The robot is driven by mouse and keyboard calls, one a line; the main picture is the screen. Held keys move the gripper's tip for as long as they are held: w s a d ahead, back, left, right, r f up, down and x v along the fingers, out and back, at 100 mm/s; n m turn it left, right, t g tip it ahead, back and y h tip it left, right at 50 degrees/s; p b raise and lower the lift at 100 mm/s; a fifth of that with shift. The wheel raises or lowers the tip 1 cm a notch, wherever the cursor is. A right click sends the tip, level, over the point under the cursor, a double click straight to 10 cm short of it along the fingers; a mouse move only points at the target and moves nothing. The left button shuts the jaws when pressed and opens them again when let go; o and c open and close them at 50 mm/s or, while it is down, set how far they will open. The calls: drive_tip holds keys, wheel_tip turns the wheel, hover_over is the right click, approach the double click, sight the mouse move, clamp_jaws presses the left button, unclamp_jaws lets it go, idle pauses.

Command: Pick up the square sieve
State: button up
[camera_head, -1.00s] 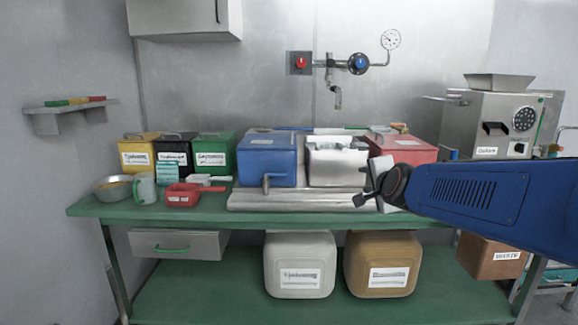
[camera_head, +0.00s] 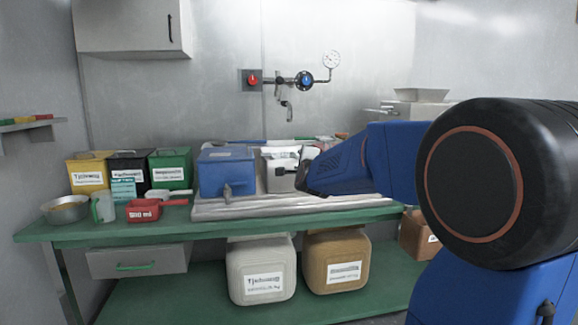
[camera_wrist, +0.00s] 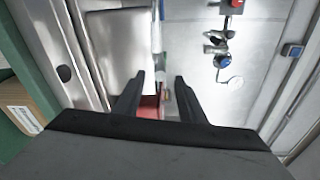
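I cannot pick out a square sieve with certainty in either view. A silver-white box (camera_head: 280,168) with an uneven top stands right of the blue bin (camera_head: 226,172) on the bench. My gripper (camera_head: 301,172) is in front of its right side in the head view; the arm hides the area to the right. In the wrist view my gripper (camera_wrist: 158,86) is open, with nothing held between its fingers. A pale metal box (camera_wrist: 112,52) lies beyond the left finger, and part of a red thing (camera_wrist: 148,106) shows between the fingers.
The green bench (camera_head: 110,229) carries yellow, black and green bins (camera_head: 170,170), a red scoop (camera_head: 144,210) and a metal bowl (camera_head: 65,209) at the left. Wall piping (camera_head: 287,85) with valves rises behind. White and brown tubs (camera_head: 337,262) stand below.

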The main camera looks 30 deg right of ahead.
sight(295, 154)
drive_tip(key=shift+a+x, duration=0.15)
drive_tip(key=shift+x, duration=2.15)
drive_tip(key=shift+a+x, duration=0.15)
drive_tip(key=shift+x, duration=2.1)
drive_tip(key=shift+w+r, duration=0.1)
drive_tip(key=shift+r, duration=0.05)
clamp_jaws()
